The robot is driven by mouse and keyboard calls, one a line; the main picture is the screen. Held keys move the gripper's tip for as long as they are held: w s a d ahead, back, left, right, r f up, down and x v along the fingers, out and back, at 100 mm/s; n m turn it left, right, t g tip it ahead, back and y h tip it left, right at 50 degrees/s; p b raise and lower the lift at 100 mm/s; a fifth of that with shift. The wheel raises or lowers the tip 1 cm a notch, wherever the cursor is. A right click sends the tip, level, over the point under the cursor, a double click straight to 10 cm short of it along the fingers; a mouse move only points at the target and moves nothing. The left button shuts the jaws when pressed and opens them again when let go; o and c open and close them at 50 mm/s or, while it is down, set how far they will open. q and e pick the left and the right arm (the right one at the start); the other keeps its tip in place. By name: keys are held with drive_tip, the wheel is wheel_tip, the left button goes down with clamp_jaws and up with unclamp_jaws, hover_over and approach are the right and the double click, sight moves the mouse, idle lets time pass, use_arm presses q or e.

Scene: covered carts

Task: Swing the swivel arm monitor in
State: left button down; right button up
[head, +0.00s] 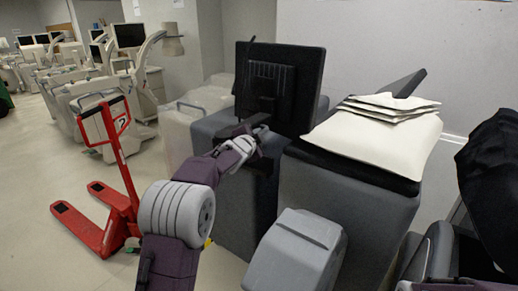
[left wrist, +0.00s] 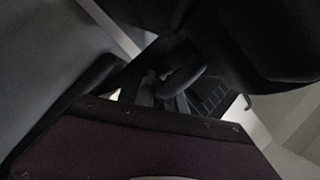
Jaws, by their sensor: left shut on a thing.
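The swivel arm monitor (head: 302,80) is a black screen seen from behind, standing upright above a grey cart (head: 212,130). My left gripper (head: 262,132) is at the dark support below the monitor and is shut on part of it. The exact contact is hard to see in the head view. In the left wrist view a dark rounded bar (left wrist: 181,76) lies by the fingers, but that picture is very dark. My right gripper is not in view.
White folded covers (head: 375,135) lie on a second grey cart (head: 335,205) to the right. A red pallet jack (head: 112,210) stands on the floor at left. Several pale machines fill the back left. A black draped shape (head: 490,180) is at far right. A wall is behind.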

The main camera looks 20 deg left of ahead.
use_arm(q)
drive_tip(key=shift+f, duration=0.1)
drive_tip(key=c, duration=1.7)
unclamp_jaws()
drive_tip(key=shift+s, duration=0.1)
drive_tip(key=shift+s, duration=0.35)
drive_tip(key=b+v, duration=0.2)
drive_tip(key=v, duration=0.6)
drive_tip(key=shift+s, duration=0.2)
